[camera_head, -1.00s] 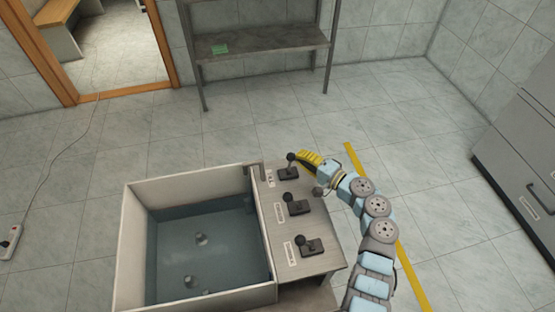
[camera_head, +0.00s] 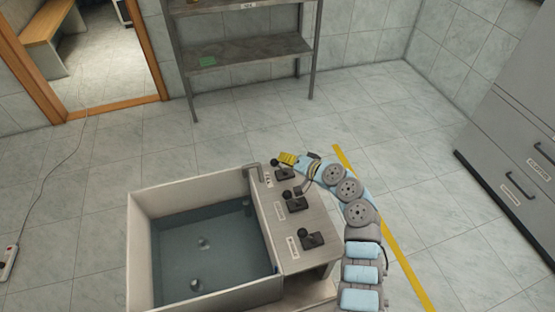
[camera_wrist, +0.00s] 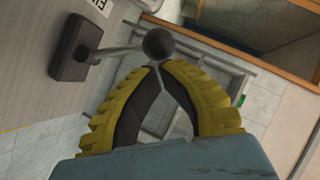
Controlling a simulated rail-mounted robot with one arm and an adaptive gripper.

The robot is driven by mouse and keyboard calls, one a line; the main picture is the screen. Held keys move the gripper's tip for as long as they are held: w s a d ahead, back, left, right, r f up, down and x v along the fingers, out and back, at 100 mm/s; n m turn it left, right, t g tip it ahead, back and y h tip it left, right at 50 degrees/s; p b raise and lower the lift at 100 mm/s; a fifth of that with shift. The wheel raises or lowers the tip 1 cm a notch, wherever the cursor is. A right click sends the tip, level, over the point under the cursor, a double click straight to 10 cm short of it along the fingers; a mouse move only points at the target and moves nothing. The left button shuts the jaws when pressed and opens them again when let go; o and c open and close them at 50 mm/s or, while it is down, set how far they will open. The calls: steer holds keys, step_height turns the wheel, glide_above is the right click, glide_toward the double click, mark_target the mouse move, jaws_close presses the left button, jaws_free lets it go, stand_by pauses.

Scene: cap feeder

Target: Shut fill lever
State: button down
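The fill lever (camera_head: 284,174) is the far one in a row on the panel beside the basin, with a dark ball knob leaning left. In the wrist view its knob (camera_wrist: 158,44) is just beyond my fingertips, and its stem runs left to a dark base (camera_wrist: 76,48) by a label partly reading "FI". My gripper (camera_head: 287,158) has yellow fingers; in the wrist view its tips (camera_wrist: 156,67) meet with nothing between them. The knob is very close to the tips; I cannot tell if they touch.
The middle lever (camera_head: 295,203) and the near lever (camera_head: 312,239) stand on the same panel, with my arm along its right side. The basin (camera_head: 137,250) is to the left. A shelf (camera_head: 250,50) stands behind, cabinets (camera_head: 510,130) at right. Open floor lies between.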

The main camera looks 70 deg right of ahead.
stand_by(0.4)
steer(key=shift+s+d+r, duration=0.2)
steer(key=shift+s+r, duration=0.1)
steer(key=d+p+v, duration=0.2)
steer(key=p+v, duration=0.1)
steer(key=v, duration=0.9)
steer(key=shift+s+r, duration=0.35)
